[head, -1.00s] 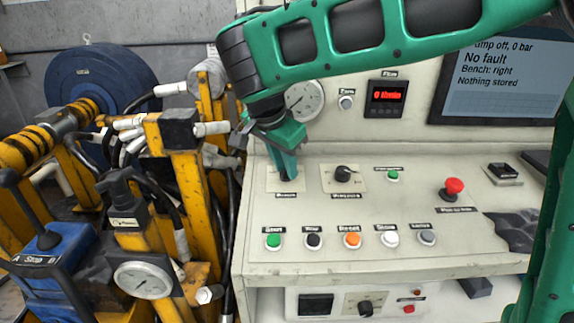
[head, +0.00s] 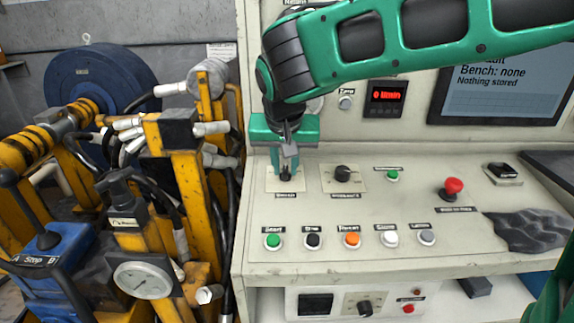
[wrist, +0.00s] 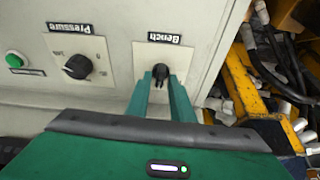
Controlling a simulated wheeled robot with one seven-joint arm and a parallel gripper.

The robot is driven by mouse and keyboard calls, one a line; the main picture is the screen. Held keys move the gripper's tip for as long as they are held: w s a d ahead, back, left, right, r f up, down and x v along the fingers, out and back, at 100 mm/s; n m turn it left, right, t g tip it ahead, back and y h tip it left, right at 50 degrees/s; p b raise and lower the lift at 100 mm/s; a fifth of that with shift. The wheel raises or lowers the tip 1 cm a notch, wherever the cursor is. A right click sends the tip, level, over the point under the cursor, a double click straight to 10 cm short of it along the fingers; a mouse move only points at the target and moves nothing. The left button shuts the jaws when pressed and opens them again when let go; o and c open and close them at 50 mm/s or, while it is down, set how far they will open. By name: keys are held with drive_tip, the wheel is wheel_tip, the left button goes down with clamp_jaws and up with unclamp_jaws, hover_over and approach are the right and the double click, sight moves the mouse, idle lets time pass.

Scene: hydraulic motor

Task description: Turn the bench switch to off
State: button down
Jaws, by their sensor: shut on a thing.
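The bench switch (wrist: 160,73) is a black rotary knob on a pale plate labelled "Bench" in the wrist view. In the head view its plate (head: 272,184) is at the left end of the console top, with the knob largely hidden by my fingers. My gripper (head: 286,172) reaches down onto the knob, its green fingers shut on it. In the wrist view the fingers (wrist: 162,88) sit on both sides of the knob. The screen (head: 505,85) reads "Bench: none" and "Nothing stored"; its upper lines are partly hidden by my arm.
The pressure knob (head: 343,174) is just right of the bench switch. A row of buttons, including a green start button (head: 273,241), lies in front. A red mushroom button (head: 453,187) and a dark cloth (head: 530,230) are at right. Yellow machinery (head: 185,190) crowds the left.

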drive_tip(key=shift+f+n, duration=0.2)
drive_tip(key=shift+n, duration=0.1)
drive_tip(key=c, duration=1.8)
unclamp_jaws()
drive_tip(key=shift+r, duration=0.15)
drive_tip(key=shift+s+r, duration=0.1)
drive_tip(key=shift+r, duration=0.15)
drive_tip(key=v, duration=1)
drive_tip(key=shift+d, duration=0.15)
